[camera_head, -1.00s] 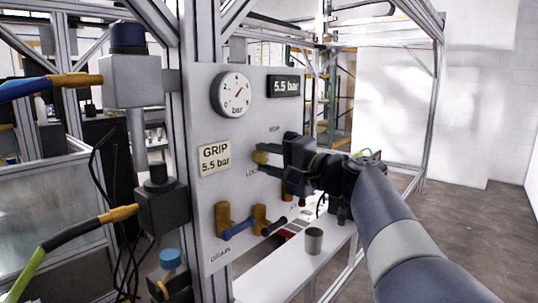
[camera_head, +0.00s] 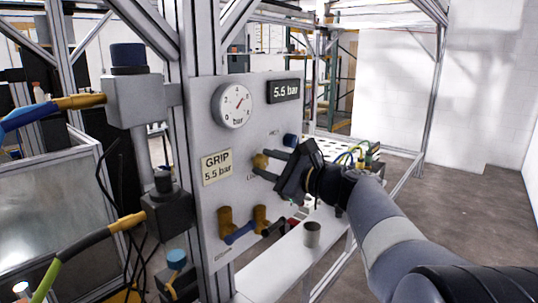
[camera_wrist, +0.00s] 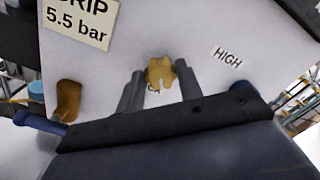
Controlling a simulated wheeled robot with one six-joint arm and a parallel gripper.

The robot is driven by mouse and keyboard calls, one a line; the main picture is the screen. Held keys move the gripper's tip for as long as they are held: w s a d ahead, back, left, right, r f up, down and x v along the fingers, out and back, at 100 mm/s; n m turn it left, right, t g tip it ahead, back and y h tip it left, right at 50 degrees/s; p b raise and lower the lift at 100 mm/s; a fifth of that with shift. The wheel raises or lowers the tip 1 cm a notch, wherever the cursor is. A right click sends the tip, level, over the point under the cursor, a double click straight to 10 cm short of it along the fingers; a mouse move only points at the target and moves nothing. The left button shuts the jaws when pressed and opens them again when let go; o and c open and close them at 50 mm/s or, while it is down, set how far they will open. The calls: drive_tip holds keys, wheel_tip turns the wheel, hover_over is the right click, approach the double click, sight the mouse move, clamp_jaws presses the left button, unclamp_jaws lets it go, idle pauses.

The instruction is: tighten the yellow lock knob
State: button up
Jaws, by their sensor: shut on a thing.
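The yellow lock knob (camera_head: 260,160) sits on the light grey panel (camera_head: 205,210), below the blue knob (camera_head: 291,140). My gripper (camera_head: 265,164) is shut on it, with one finger at each side and the hand tilted. In the wrist view the knob (camera_wrist: 160,77) shows between the two grey fingertips (camera_wrist: 160,68), its lower part notched. Lettering below the knob is partly hidden between the fingers.
Brass fittings with a blue handle (camera_head: 239,233) stick out below. A grey cup (camera_head: 312,233) stands on the white bench (camera_head: 272,270). The floor at right is clear.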

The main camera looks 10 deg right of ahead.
drive_tip(key=m+p, duration=0.2)
drive_tip(key=m, duration=0.1)
drive_tip(key=shift+r+m+p, duration=0.1)
drive_tip(key=shift+m+p, duration=0.2)
drive_tip(key=shift+p, duration=0.1)
drive_tip(key=shift+m+p, duration=1)
drive_tip(key=shift+m, duration=0.2)
drive_tip(key=shift+f+m, duration=0.2)
drive_tip(key=shift+m, duration=0.1)
drive_tip(key=o, duration=1)
drive_tip(key=shift+r, duration=0.1)
drive_tip(key=shift+d, duration=0.1)
drive_tip(key=b+v, duration=0.1)
drive_tip(key=v, duration=0.9)
drive_tip(key=shift+s+d, duration=0.15)
drive_tip(key=shift+s, duration=0.15)
